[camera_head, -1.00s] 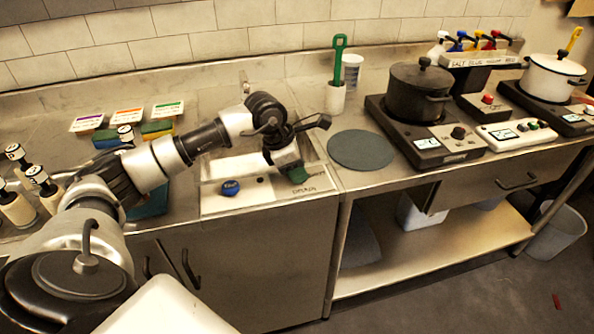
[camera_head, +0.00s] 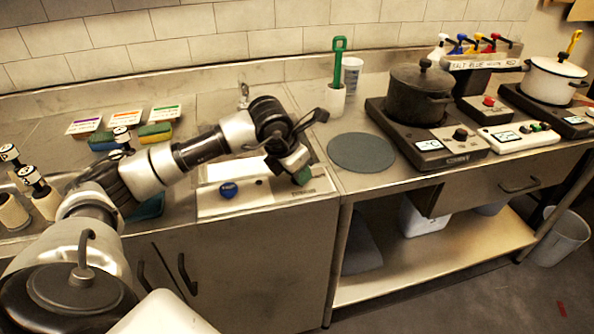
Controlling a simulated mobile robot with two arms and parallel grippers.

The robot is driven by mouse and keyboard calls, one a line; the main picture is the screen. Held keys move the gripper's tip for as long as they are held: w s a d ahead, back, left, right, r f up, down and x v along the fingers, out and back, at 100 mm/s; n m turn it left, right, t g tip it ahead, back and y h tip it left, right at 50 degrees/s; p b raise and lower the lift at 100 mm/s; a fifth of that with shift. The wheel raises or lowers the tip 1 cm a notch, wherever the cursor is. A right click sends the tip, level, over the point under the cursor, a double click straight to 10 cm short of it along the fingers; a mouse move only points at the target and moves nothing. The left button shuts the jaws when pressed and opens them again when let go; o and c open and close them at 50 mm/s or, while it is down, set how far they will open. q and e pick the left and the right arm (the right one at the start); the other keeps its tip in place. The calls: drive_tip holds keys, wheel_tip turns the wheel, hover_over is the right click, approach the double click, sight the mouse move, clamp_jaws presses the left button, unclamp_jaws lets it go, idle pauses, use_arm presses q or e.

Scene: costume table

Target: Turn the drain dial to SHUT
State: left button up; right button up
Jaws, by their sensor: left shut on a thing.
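The sink's front panel (camera_head: 240,207) carries a blue knob (camera_head: 228,190) on its left part and a green dial (camera_head: 303,176) at its right end. I take the green one as the drain dial; its lettering is too small to read. My left gripper (camera_head: 297,167) reaches over the basin from the left and is shut on the green dial from above, tilted down to the right. The gripper hides much of the dial, so I cannot read where it points. My right gripper does not show.
A grey round mat (camera_head: 361,152) lies right of the sink. Behind it stand a white cup with a green brush (camera_head: 337,75) and a dark pot (camera_head: 418,92) on a burner. Sponges (camera_head: 155,133) and labelled trays are at the back left. Stamp-like bottles stand at far left.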

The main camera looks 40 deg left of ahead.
use_arm(q)
drive_tip(key=o, duration=0.9)
drive_tip(key=shift+o, duration=0.2)
drive_tip(key=v, duration=1.1)
drive_tip(key=shift+f, duration=0.15)
